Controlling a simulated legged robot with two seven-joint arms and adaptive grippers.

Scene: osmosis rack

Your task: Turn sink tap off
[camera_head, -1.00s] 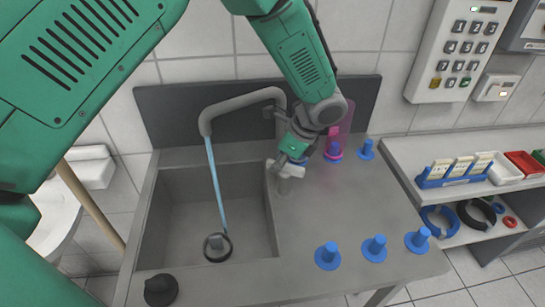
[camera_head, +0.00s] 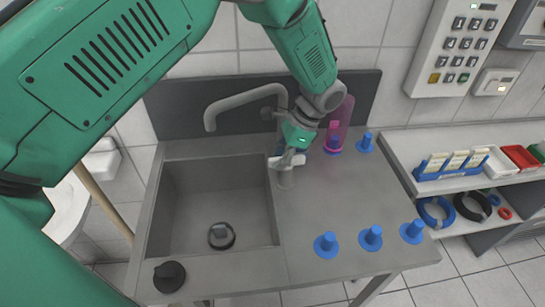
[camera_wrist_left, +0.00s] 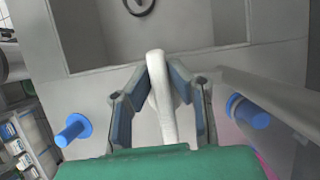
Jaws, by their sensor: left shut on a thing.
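The grey sink tap (camera_head: 240,98) arches over the left side of the steel basin (camera_head: 172,220), and no water comes from its spout. Its pale lever handle (camera_wrist_left: 163,115) stands at the basin's right edge. My left gripper (camera_head: 290,157) is down at the handle from above. In the left wrist view the handle lies between the two fingers of my left gripper (camera_wrist_left: 162,85), which is shut on it. Part of the tap's base is hidden behind my arm. My right gripper is not in view.
Several blue pegs (camera_head: 326,244) stand on the counter right of the basin. A pink clear cylinder (camera_head: 343,118) stands close behind my left gripper. A black knob (camera_head: 169,276) is at the front left corner. A shelf (camera_head: 400,160) with racks is at right.

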